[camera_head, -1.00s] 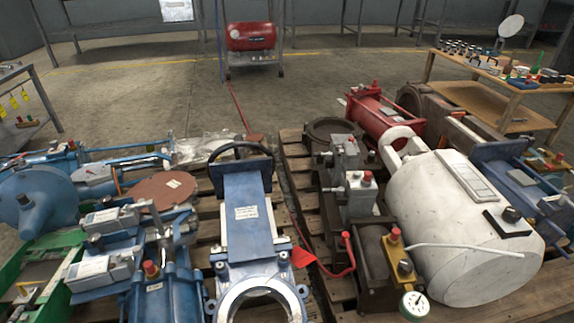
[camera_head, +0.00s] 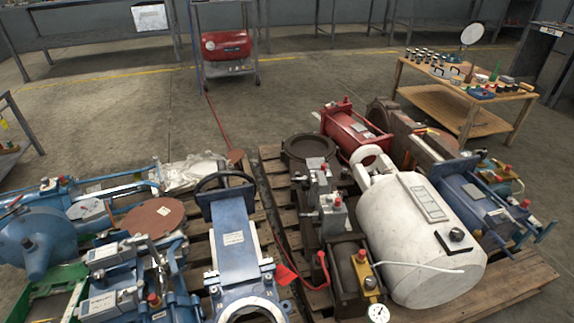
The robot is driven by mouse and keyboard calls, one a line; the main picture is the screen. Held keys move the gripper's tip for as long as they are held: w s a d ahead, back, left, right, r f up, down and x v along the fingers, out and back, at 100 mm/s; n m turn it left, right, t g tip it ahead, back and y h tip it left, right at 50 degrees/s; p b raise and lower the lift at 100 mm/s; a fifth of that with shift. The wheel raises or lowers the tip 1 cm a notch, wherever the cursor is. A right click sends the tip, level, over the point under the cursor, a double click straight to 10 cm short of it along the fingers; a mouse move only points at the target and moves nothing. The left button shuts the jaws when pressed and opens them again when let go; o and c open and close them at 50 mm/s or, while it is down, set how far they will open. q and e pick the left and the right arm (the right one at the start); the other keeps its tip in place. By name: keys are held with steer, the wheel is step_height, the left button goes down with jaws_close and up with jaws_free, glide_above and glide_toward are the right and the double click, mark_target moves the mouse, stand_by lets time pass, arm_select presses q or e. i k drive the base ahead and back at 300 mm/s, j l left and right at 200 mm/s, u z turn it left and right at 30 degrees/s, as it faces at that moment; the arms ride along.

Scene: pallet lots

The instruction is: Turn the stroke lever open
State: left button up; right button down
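A red curved lever (camera_head: 323,269) stands beside a dark brown block (camera_head: 347,268) on the right pallet, low in the middle of the view. A red tag (camera_head: 285,273) lies just left of it. A yellow fitting with a red knob (camera_head: 362,268) sits on the block's right side. A round white gauge (camera_head: 378,313) shows at the bottom edge. No label marks the stroke lever, so I cannot tell for certain that the red lever is it. Neither of my grippers is in view.
A white tank (camera_head: 400,240) and a red cylinder (camera_head: 345,128) crowd the right pallet (camera_head: 520,280). A blue gate valve (camera_head: 235,240) and blue actuators (camera_head: 30,235) fill the left pallet. A wooden table (camera_head: 450,92) stands back right. Open floor (camera_head: 130,105) lies behind the pallets.

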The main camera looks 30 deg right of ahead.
mark_target(315, 215)
steer(key=k+l+u, duration=0.2)
steer(key=k+l, duration=0.15)
steer(key=l, duration=0.2)
steer(key=k+l+u, duration=0.15)
steer(key=k+l, duration=0.2)
steer(key=l, duration=0.15)
